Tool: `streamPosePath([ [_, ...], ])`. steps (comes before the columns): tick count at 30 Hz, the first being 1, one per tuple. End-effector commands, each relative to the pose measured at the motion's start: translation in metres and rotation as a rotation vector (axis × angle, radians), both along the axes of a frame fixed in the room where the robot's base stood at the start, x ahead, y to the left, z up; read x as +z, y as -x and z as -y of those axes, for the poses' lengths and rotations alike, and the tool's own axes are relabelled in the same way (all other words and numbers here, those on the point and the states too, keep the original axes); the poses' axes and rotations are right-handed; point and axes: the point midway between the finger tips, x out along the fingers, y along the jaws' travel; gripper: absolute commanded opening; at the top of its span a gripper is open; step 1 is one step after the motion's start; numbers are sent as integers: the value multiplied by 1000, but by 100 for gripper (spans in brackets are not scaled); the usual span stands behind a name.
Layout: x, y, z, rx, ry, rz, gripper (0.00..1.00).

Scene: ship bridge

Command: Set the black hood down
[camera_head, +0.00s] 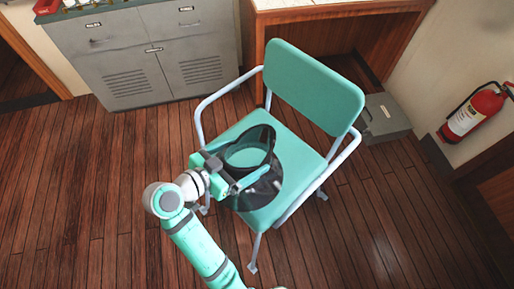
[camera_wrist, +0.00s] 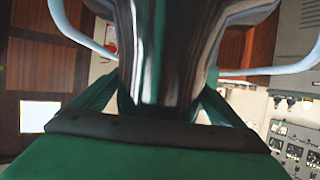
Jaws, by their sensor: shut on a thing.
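The black hood (camera_head: 262,190) is a dark, glossy, funnel-like piece with an open ring at its top, through which the teal seat shows. It is over the seat (camera_head: 296,153) of a teal chair with pale metal arms. My gripper (camera_head: 243,181) is shut on the hood at its left side. In the wrist view the hood (camera_wrist: 165,50) fills the upper middle, between the green fingers of my gripper (camera_wrist: 160,105). I cannot tell whether the hood's lower edge touches the seat.
The chair's backrest (camera_head: 315,82) and its armrests (camera_head: 228,92) stand around the seat. A grey cabinet (camera_head: 150,55) and a wooden desk (camera_head: 330,12) are behind. A grey case (camera_head: 385,118) and a red fire extinguisher (camera_head: 473,113) are at right. The wooden floor at left is clear.

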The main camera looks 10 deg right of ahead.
Motion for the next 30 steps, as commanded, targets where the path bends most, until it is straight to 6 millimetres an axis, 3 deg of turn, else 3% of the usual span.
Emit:
streamPosePath([
  [14, -40, -75, 55, -12, 0, 0, 37],
  [18, -65, -90, 64, -9, 1, -1, 37],
  [24, -87, -106, 72, -6, 1, 0, 37],
  [30, -95, -112, 75, -4, 0, 2, 37],
])
